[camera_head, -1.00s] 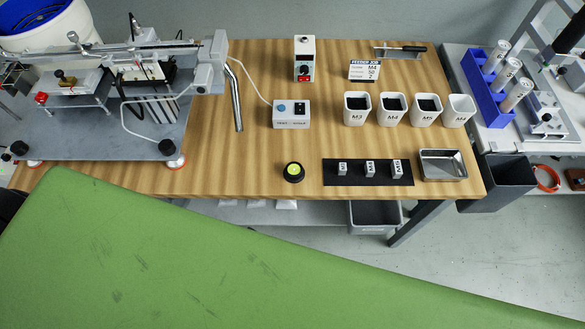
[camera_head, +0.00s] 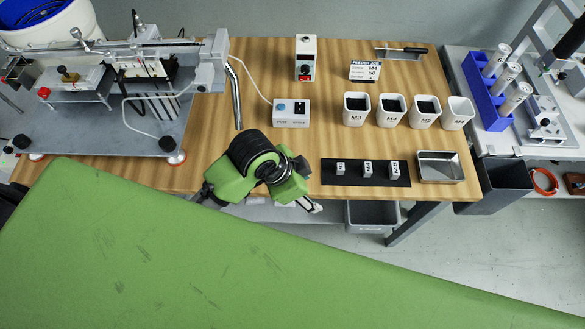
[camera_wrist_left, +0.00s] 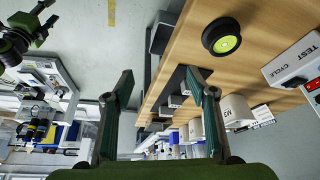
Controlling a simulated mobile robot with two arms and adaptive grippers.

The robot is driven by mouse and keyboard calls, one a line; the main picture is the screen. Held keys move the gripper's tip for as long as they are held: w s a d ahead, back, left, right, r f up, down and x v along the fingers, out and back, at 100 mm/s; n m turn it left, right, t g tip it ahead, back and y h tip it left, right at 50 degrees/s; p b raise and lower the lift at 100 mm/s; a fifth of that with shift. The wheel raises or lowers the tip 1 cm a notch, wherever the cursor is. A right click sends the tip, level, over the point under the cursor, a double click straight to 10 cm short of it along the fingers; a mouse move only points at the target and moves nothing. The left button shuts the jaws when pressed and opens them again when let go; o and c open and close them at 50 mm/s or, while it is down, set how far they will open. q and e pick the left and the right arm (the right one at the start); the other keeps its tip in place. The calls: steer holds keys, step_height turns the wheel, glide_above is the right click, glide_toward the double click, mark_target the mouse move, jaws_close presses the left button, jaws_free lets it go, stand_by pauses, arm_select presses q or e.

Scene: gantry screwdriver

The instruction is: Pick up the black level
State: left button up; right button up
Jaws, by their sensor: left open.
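The black level is a round black disc with a yellow-green vial. It lies on the wooden bench in the left wrist view (camera_wrist_left: 222,38), above and right of my fingers. In the head view my left arm's green and black wrist covers its place. My left gripper (camera_wrist_left: 160,88) is open, with nothing between its fingers. In the head view, only a small part of the left gripper (camera_head: 312,206) shows past the wrist, near the bench's front edge. A green and black part of my right arm, apparently its gripper (camera_wrist_left: 22,38), shows at the upper left of the wrist view.
A black mat (camera_head: 354,181) with several small labelled blocks and a metal tray (camera_head: 440,167) lie right of my left wrist. Behind are a test-cycle box (camera_head: 291,112), several white cups and a bent metal tube (camera_head: 236,95). A grey bin (camera_head: 373,214) hangs below the bench edge.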

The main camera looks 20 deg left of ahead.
arm_select(q)
steer(key=w+a+r+m+g+y, duration=0.35)
steer(key=w+a+r+m, duration=0.35)
steer(key=m, duration=0.5)
steer(key=shift+t, duration=0.25)
steer(key=f, duration=0.6)
steer(key=shift+w+d+f+p, duration=0.35)
steer(key=shift+w, duration=0.05)
step_height(320, 180, down, 4)
steer(key=shift+f+p, duration=0.1)
steer(key=shift+p, duration=0.4)
steer(key=shift+f, duration=0.55)
steer(key=c, duration=1.2)
